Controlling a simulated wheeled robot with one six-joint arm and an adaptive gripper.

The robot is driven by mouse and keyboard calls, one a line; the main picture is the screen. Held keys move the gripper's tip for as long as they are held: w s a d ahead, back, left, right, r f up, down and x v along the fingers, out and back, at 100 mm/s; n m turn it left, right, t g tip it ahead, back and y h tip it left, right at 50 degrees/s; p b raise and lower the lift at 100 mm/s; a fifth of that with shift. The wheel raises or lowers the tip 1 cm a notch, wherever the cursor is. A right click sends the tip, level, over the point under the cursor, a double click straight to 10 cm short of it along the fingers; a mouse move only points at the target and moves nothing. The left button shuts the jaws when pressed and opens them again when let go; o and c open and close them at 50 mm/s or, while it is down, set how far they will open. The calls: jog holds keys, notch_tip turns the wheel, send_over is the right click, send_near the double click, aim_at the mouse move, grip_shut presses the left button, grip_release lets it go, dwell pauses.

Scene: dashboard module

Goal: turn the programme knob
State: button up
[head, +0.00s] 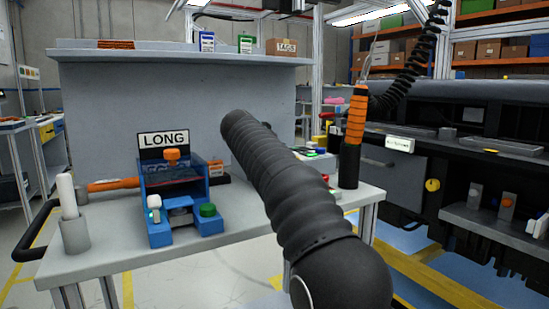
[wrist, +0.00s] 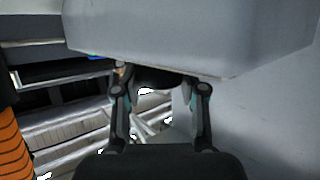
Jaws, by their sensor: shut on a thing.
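In the wrist view the two fingers of my gripper (wrist: 158,84) stand apart, closed on a dark rounded thing (wrist: 158,77) under the edge of a grey block (wrist: 190,35). Most of this thing is hidden, and I cannot tell if it is the programme knob. In the head view my dark arm crosses the middle of the picture and my gripper is hidden. A blue fixture (head: 160,232) stands on the bench at left, with an orange knob (head: 172,155) on top, a green button (head: 207,210) and a sign reading LONG (head: 164,140).
The grey bench (head: 120,260) also carries a white stick in a grey holder (head: 75,235) at its left end. An orange-and-black tool (head: 355,125) stands at its right end. A dark dashboard module (head: 470,125) fills the right side. Open floor lies in front of the bench.

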jog(key=n+y, duration=0.3)
jog(key=shift+d+r+t+y, duration=0.1)
jog(key=shift+t+y, duration=0.2)
jog(key=shift+t, duration=0.1)
jog(key=shift+n+y+p, duration=0.6)
jog(key=shift+n+y, duration=0.2)
jog(key=shift+y, duration=0.1)
jog(key=shift+n+y, duration=0.3)
jog(key=shift+y, duration=0.1)
jog(key=o, duration=1.2)
jog(key=shift+c, duration=0.2)
notch_tip(320, 180, up, 9)
jog(key=shift+w+r, duration=0.1)
jog(key=shift+r, duration=0.25)
